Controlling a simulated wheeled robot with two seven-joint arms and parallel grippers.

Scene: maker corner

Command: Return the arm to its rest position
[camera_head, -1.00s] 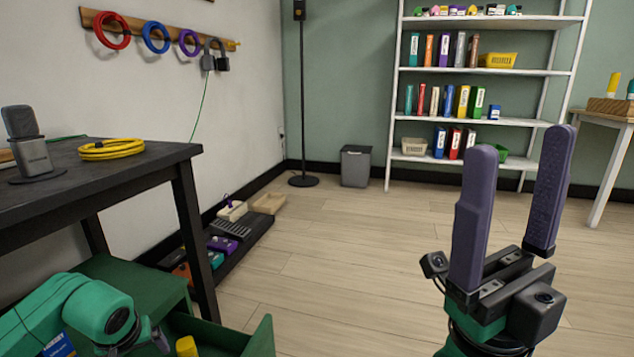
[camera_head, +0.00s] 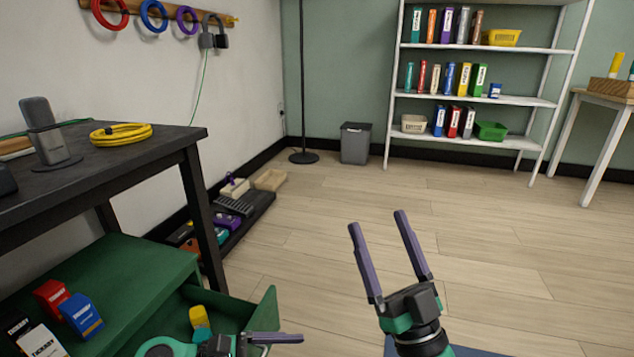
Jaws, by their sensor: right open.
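My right gripper (camera_head: 377,222) is open and empty in the head view. Its two purple fingers point up and away over bare floor, right of the green drawer, with nothing between them. My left gripper (camera_head: 272,338) shows only partly at the bottom edge, in front of the open green drawer (camera_head: 268,305). One dark finger points right; the rest is cut off, so I cannot tell how far it is open.
A white shelf (camera_head: 470,97) and grey bin (camera_head: 355,143) stand at the back. The middle floor is clear.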

